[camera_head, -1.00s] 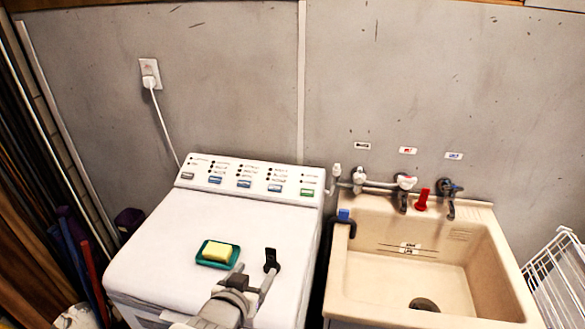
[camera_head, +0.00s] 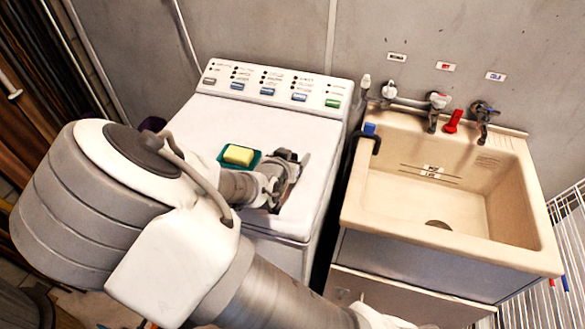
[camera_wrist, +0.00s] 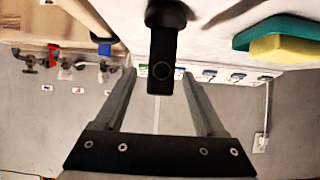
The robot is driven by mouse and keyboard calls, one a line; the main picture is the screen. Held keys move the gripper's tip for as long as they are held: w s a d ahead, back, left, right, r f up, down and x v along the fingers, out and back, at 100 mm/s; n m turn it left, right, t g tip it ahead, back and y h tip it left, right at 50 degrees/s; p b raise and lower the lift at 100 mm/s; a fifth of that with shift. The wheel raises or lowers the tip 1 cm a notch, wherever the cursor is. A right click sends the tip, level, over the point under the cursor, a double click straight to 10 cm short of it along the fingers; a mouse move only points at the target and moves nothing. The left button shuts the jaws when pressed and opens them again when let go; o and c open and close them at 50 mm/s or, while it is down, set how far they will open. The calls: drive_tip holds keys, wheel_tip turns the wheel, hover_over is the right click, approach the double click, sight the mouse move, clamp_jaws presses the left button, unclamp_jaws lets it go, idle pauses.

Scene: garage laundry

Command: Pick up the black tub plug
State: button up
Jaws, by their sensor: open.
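The black tub plug (camera_wrist: 164,60) shows in the wrist view as a dark upright piece with a faint ring, its rounded part at the top of the picture. My gripper (camera_wrist: 157,76) is open, with one finger on each side of the plug; I cannot tell whether either touches it. In the head view my gripper (camera_head: 284,178) is low over the right front of the white washer top (camera_head: 225,118). There the plug is hard to tell apart from the dark gripper parts.
A yellow sponge (camera_head: 239,155) on a green dish (camera_head: 223,160) lies just left of my gripper. The control panel (camera_head: 270,84) rises at the washer's back. A beige sink (camera_head: 358,215) with taps stands to the right, across a narrow gap. The washer's back left is clear.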

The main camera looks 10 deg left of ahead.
drive_tip(key=shift+x, duration=1.5)
clamp_jaws()
